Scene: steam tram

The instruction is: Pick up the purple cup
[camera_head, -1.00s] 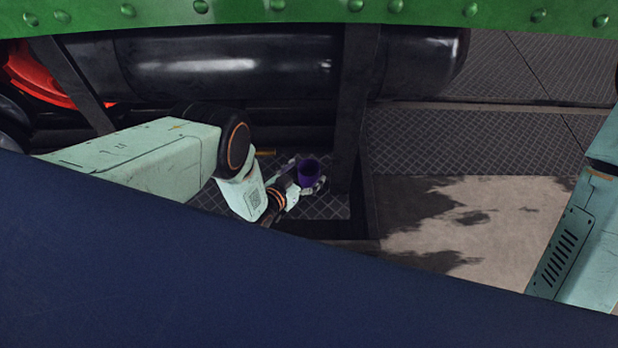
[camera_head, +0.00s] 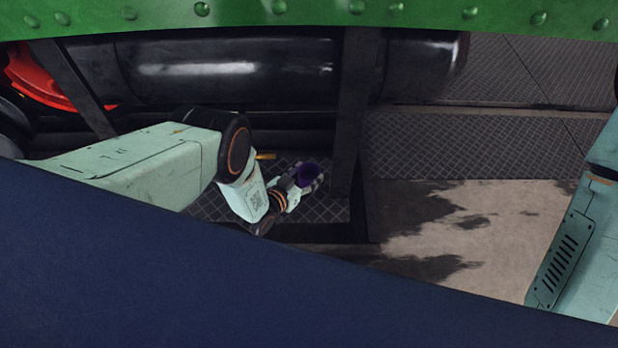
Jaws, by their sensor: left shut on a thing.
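The purple cup (camera_head: 307,173) is in the middle of the head view, above the dark diamond-plate step (camera_head: 325,208). My left gripper (camera_head: 309,181) is shut on the cup, with its fingers around it. The cup looks tilted, and its lower part is partly hidden by the fingers. I cannot tell whether the cup touches the step. My right arm shows at the right edge, but its gripper is out of the picture.
A dark upright post (camera_head: 352,115) stands close to the right of the cup. A black cylinder (camera_head: 240,68) runs behind, below a green riveted beam (camera_head: 310,12). A small yellow-orange thing (camera_head: 265,156) lies behind the gripper. Sunlit ground (camera_head: 490,225) lies open to the right.

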